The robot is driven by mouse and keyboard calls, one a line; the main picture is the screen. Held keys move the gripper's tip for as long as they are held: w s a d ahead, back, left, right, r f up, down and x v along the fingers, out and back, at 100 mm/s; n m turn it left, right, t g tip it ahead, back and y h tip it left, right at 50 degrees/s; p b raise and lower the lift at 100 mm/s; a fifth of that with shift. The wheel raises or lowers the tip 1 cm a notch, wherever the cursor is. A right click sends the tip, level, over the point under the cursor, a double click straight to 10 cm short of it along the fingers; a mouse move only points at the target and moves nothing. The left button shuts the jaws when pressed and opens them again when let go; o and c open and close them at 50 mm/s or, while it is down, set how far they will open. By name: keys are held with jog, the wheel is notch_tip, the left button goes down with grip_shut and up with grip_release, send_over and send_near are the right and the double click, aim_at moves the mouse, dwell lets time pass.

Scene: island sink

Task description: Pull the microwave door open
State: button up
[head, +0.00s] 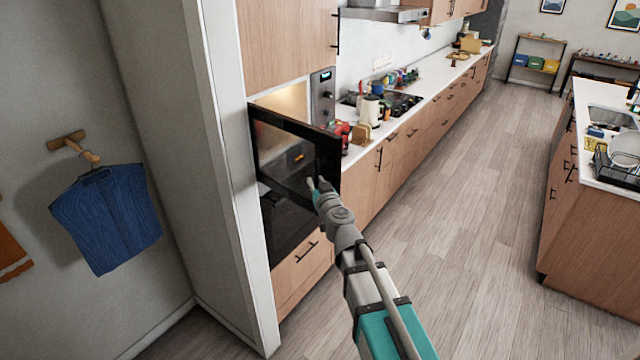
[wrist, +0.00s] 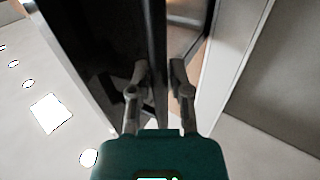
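The microwave door (head: 285,150) is a dark glossy panel that stands partly open, swung out from the tall wooden cabinet. Behind its top edge the lit cavity (head: 287,102) and the control panel (head: 323,97) show. My gripper (head: 318,186) is at the door's free right side. In the wrist view my gripper (wrist: 158,73) has one finger on each side of a dark upright bar (wrist: 158,35), which looks like the door handle. The fingers sit close against the bar and look shut on it. The exact contact is hard to see.
A white wall edge (head: 226,170) stands close to the door's left side. A drawer front (head: 303,265) is below. The counter (head: 410,115) with a kettle and small items runs to the right. The wood floor (head: 460,190) is clear up to the island (head: 600,215).

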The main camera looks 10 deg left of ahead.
jog(key=shift+o, duration=1.4)
jog(key=shift+d, duration=0.1)
jog(key=shift+s, duration=0.1)
jog(key=v, duration=0.7)
jog(key=shift+s+d+f, duration=0.1)
jog(key=shift+s, duration=0.05)
